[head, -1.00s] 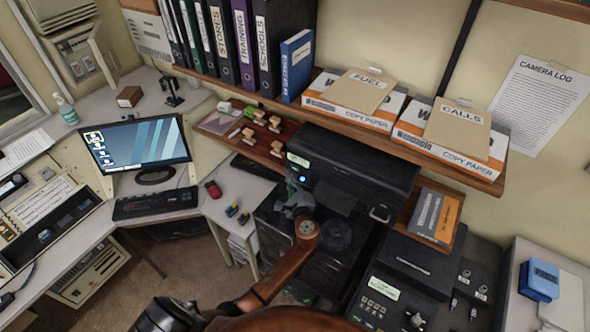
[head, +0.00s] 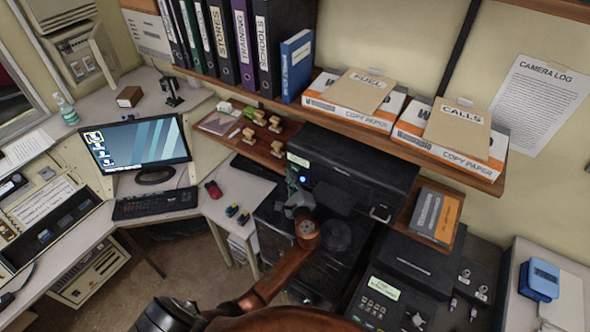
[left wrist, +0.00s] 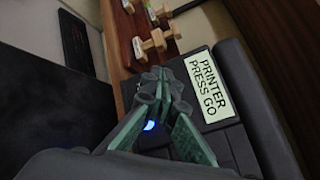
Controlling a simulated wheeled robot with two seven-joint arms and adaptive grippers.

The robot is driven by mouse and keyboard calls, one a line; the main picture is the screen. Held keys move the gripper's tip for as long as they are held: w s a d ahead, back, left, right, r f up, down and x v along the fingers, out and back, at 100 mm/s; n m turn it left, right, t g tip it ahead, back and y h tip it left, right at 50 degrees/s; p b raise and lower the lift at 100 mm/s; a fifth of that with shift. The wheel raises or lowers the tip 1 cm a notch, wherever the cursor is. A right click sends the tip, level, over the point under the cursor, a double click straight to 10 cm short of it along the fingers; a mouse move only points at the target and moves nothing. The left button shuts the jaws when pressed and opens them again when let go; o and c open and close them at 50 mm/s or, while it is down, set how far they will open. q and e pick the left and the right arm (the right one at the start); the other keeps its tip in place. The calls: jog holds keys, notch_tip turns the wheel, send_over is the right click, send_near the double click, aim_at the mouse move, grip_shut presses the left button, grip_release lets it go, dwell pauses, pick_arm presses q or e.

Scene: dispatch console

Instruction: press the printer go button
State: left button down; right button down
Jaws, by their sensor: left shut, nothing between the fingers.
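The black printer (head: 362,168) stands under the shelf in the head view, with a pale label on its upper left corner. In the left wrist view the label (left wrist: 208,86) reads "PRINTER PRESS GO". A lit blue button (head: 303,180) is on the printer's front below the label; it also glows in the left wrist view (left wrist: 150,125), partly covered by the fingers. My left gripper (head: 294,186) is shut and empty, its tips right at the printer front by the button. I cannot tell whether they touch it. My right gripper is not in view.
Wooden stamps (head: 268,124) stand on a small wooden shelf left of the printer. A long shelf (head: 400,140) with paper boxes hangs above it. A dark device (head: 385,295) with a keypad stands to the right. The desk with a monitor (head: 136,145) is at left.

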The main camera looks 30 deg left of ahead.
pick_arm(q)
jog(key=shift+w, duration=0.4)
